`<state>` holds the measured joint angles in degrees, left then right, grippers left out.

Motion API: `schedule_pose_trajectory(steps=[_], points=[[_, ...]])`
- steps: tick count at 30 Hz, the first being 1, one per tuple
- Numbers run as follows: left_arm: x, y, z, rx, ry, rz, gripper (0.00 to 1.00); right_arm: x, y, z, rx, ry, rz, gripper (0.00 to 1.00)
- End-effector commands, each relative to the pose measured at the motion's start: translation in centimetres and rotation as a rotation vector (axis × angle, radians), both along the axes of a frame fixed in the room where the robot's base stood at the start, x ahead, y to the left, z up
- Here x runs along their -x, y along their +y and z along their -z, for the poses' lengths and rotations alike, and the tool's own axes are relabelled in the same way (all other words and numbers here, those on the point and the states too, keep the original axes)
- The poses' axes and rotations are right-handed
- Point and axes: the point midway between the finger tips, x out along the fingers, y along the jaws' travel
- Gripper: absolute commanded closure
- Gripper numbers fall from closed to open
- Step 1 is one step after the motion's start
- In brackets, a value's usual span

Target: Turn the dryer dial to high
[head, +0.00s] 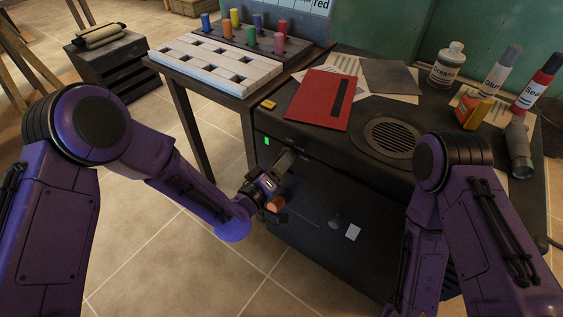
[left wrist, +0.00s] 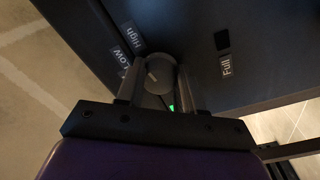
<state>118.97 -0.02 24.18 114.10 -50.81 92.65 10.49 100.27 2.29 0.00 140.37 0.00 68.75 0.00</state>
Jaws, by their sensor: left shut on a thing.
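The dryer is a dark cabinet (head: 335,155) with a round vent on top and a small green light on its front. Its round grey dial (left wrist: 160,74) shows in the left wrist view with a pale pointer line on its face. The labels High (left wrist: 131,37) and Low (left wrist: 122,57) are up and left of the dial, and Full (left wrist: 226,65) is to its right. My left gripper (left wrist: 158,90) is shut on the dial, one finger on each side; in the head view my left gripper (head: 272,192) is at the dryer's front. My right gripper is out of view.
A red folder (head: 319,99), papers and several bottles, including a white one (head: 446,65), are on the dryer's top. A side table with a white slotted rack (head: 215,61) and coloured pegs adjoins it. The tiled floor (head: 150,240) is clear.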

Motion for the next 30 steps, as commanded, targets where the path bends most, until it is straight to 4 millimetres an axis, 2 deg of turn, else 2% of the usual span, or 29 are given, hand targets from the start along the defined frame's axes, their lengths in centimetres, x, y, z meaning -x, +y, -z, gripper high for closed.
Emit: schedule_pose_trajectory(steps=[13, 14, 15, 16, 25, 30], points=[[-0.1, 0.1, -0.1, -0.006, -0.008, -0.003, 0.94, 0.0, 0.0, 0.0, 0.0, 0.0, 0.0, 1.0], [-0.1, 0.1, -0.1, -0.006, -0.008, -0.003, 0.54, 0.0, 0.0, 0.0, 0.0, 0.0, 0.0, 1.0], [-0.1, 0.1, -0.1, -0.007, -0.008, -0.002, 0.41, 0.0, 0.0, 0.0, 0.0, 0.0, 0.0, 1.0], [-0.1, 0.1, -0.1, -0.007, -0.008, -0.002, 0.38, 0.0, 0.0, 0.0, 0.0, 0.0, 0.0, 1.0], [0.2, 0.2, 0.0, -0.006, -0.005, 0.0, 0.38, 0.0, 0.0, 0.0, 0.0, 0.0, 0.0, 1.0], [2.6, 1.9, 0.2, -0.007, -0.002, 0.0, 0.38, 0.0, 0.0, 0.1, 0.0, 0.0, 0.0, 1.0]])
